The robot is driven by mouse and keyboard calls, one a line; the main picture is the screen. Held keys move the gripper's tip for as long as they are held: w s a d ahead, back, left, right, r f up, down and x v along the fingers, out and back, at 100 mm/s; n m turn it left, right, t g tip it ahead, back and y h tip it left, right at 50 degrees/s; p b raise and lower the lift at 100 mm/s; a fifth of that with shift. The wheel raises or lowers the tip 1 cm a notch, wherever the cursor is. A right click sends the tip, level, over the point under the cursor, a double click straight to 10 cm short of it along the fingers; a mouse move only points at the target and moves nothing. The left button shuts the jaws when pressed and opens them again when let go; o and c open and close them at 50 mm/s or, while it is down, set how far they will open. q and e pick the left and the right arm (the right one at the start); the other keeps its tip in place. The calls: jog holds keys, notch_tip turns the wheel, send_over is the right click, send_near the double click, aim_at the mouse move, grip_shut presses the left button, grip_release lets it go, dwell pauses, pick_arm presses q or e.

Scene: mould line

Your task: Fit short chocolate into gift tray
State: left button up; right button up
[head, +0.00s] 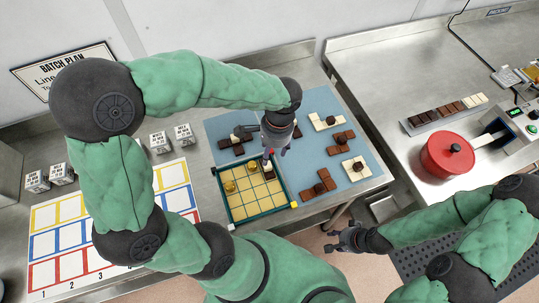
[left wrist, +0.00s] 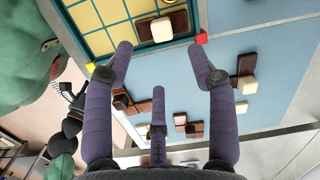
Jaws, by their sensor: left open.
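The gift tray (head: 262,213) has a green rim and a yellow grid, and stands on the bench at the blue mat's edge. A small brown-and-white chocolate (left wrist: 161,27) lies in the tray near its red corner; whether it sits flat in its cells I cannot tell. It also shows in the head view (head: 268,171), partly behind my gripper. My left gripper (head: 268,155) is above the tray's back right corner. In the left wrist view its fingers (left wrist: 160,70) are spread and empty, apart from the chocolate. My right gripper (head: 340,238) is open and empty beyond the bench's front edge.
Several brown and white chocolates (head: 354,168) stand on the blue mat (head: 308,158). Gold round pieces (head: 230,187) sit in the tray. A colour-framed batch board (head: 70,235) and small labelled cubes (head: 159,142) are at left. A red pot (head: 447,156) stands on the right bench.

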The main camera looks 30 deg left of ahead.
pick_arm(q)
jog(key=shift+w+d+r+p, duration=0.1)
jog(key=shift+r+p, duration=0.1)
jog(key=shift+r, duration=0.9)
jog(key=shift+w+d+r+p, duration=0.1)
jog(key=shift+r+p, duration=0.1)
jog(key=shift+r, duration=0.85)
